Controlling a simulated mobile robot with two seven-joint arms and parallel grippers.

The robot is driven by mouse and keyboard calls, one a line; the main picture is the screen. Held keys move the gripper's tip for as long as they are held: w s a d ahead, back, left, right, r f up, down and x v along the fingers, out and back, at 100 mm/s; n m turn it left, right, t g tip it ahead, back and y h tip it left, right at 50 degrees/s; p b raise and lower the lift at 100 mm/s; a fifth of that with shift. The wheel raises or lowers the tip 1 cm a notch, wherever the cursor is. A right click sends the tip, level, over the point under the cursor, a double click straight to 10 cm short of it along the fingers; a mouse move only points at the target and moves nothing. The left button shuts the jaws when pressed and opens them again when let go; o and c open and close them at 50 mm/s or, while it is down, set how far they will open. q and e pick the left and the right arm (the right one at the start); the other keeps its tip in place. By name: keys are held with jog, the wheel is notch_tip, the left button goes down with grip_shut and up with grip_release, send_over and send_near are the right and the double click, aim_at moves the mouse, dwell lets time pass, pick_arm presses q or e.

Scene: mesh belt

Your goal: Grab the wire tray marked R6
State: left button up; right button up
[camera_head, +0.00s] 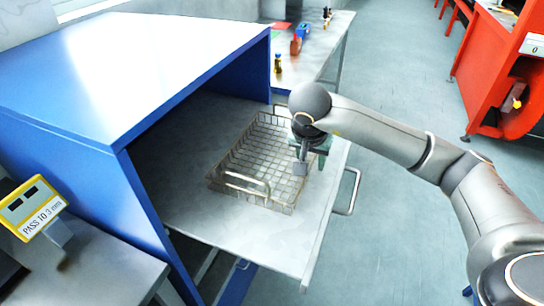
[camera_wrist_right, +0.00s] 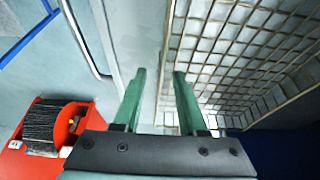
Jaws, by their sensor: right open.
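A wire mesh tray (camera_head: 246,158) with a loop handle at its near end lies on a grey pull-out shelf (camera_head: 190,205). No R6 mark is readable on it. My right gripper (camera_head: 301,168) is over the tray's right side in the head view. I cannot tell how high the fingers are above the rim. My left gripper is not in view.
A blue hood (camera_head: 130,70) covers the shelf's left part. The shelf has a bar handle (camera_head: 350,192) on its right edge. A back table (camera_head: 325,50) holds small bottles. A red machine (camera_head: 500,75) stands at right. A yellow sign (camera_head: 32,208) reads "PASS TO 3 mm".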

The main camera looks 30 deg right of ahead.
jog(key=shift+w+d+f, duration=0.1)
jog(key=shift+f, duration=0.2)
jog(key=shift+c, duration=0.3)
grip_shut()
jog(key=shift+r, duration=0.1)
dwell(0.8)
